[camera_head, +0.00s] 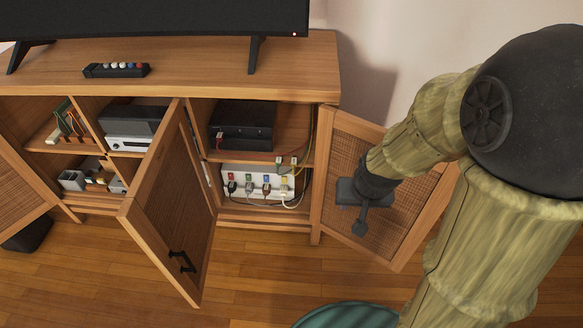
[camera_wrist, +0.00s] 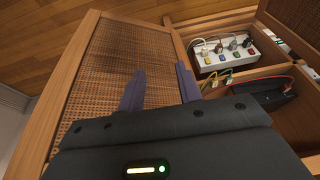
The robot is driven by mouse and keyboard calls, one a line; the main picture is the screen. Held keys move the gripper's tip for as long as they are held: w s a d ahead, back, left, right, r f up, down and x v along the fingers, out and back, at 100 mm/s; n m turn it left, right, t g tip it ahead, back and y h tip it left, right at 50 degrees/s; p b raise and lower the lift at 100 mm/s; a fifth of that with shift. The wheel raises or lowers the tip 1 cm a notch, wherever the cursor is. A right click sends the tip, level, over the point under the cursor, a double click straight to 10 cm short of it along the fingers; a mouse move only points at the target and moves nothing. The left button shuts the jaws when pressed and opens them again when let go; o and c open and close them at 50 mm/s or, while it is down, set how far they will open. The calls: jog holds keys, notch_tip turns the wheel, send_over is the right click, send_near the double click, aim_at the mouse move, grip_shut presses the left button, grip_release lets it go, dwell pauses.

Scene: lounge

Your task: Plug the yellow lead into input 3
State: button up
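My gripper (camera_head: 354,206) hangs in front of the open right-hand cabinet door. In the wrist view its two dark fingers (camera_wrist: 160,78) stand apart with nothing between them. A white socket box (camera_head: 258,178) sits in the lower right compartment, left of my gripper and apart from it. It has red, green, blue and yellow labels, with plugs at them; I cannot read any numbers. It also shows in the wrist view (camera_wrist: 224,58). A thin yellow lead (camera_head: 309,143) runs down the compartment's right side.
A black device (camera_head: 243,126) sits on the shelf above the socket box. The open middle door (camera_head: 172,205) juts forward on the left, the right door (camera_head: 372,178) on the right. A green round seat (camera_head: 347,315) stands at the front.

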jog(key=w+a+f+t+p, duration=0.1)
jog(key=w+a+f+t, duration=0.3)
jog(key=w+a, duration=0.65)
jog(key=t, duration=0.2)
send_near(293, 166)
jog(key=shift+w+a+h+p, duration=0.1)
jog(key=shift+a+h+p, duration=0.15)
jog(key=shift+h+p, duration=0.2)
jog(key=shift+w+f, duration=0.1)
jog(key=shift+f, duration=0.05)
jog(key=shift+b+x, duration=1.95)
jog(key=shift+x, duration=0.9)
jog(key=shift+b+x, duration=0.5)
jog(key=shift+x, duration=1.5)
jog(key=shift+c, duration=0.2)
grip_shut()
